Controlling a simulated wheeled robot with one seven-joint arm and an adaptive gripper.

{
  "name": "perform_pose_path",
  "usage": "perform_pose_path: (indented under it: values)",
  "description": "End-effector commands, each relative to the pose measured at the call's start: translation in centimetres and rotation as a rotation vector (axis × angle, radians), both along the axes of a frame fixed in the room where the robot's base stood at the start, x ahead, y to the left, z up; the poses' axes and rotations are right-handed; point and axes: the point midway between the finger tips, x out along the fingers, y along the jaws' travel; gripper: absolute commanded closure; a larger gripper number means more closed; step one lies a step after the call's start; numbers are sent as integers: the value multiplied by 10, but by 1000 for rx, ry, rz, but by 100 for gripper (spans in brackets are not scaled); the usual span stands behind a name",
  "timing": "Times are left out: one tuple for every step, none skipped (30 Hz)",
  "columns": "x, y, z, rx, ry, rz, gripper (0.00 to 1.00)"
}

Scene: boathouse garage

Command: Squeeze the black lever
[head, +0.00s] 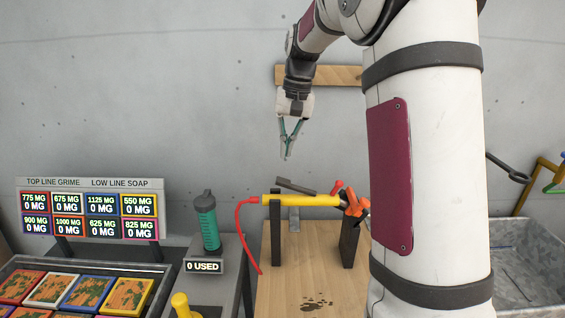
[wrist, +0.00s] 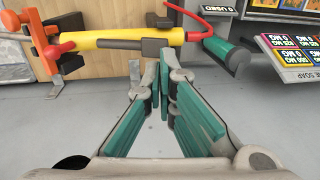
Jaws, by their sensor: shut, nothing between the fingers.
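The black lever (head: 297,187) sticks up at a slant from the top of a yellow tube (head: 318,200), which lies across two dark posts on a wooden bench. In the wrist view the lever (wrist: 154,47) shows as a dark block against the yellow tube (wrist: 118,40). My gripper (head: 287,157) points down above the lever, with a clear gap between them. Its green fingers are together at the tips and empty; they also show in the wrist view (wrist: 164,85).
A red hose (head: 240,232) hangs from the tube's left end. A green bottle (head: 207,222) stands left of the bench (head: 280,290). A display board (head: 92,183) and a tray of coloured boxes lie further left. A grey basin (head: 520,265) is at right.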

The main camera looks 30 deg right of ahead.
Motion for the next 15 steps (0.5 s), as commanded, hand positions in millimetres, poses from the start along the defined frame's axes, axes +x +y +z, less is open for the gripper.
perform_pose_path:
  values:
    - [1,-4,8,-2,-4,-4,100]
    - [0,-5,14,-2,-4,-4,100]
    - [-2,-7,21,-3,-2,-5,100]
    - [-2,-8,26,-2,-3,-5,100]
    - [-4,-9,31,-2,-2,-3,100]
    - [-5,-10,36,-1,-2,-3,100]
    - [-5,-11,40,-1,-2,-3,100]
    - [-6,-12,44,-1,-2,-3,100]
    - [-7,-13,47,-2,-1,-3,100]
    - [-7,-13,49,-1,0,-2,100]
    - [-8,-14,51,-1,0,-2,100]
    - [-8,-14,53,-2,-1,-2,100]
    - [-8,-15,54,-1,0,-2,100]
    - [-9,-15,55,-1,1,-2,100]
    - [-9,-15,55,-1,1,-2,100]
